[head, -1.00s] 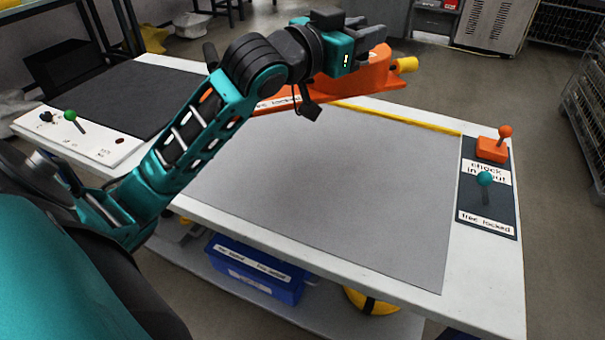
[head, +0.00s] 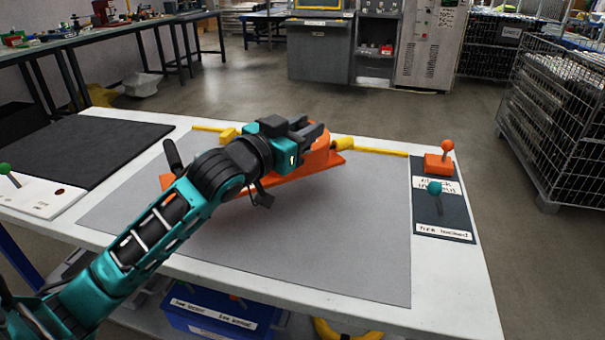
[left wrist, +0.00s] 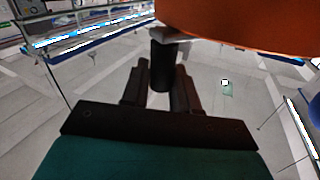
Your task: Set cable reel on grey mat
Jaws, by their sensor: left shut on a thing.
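My right gripper is not in view.
A black mat (head: 85,148) lies on the left of the white table (head: 455,290). A panel with orange (head: 438,164) and teal levers (head: 436,190) is at the right edge. A green-knobbed panel (head: 35,195) is at the left. The near and right parts of the grey mat are bare.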

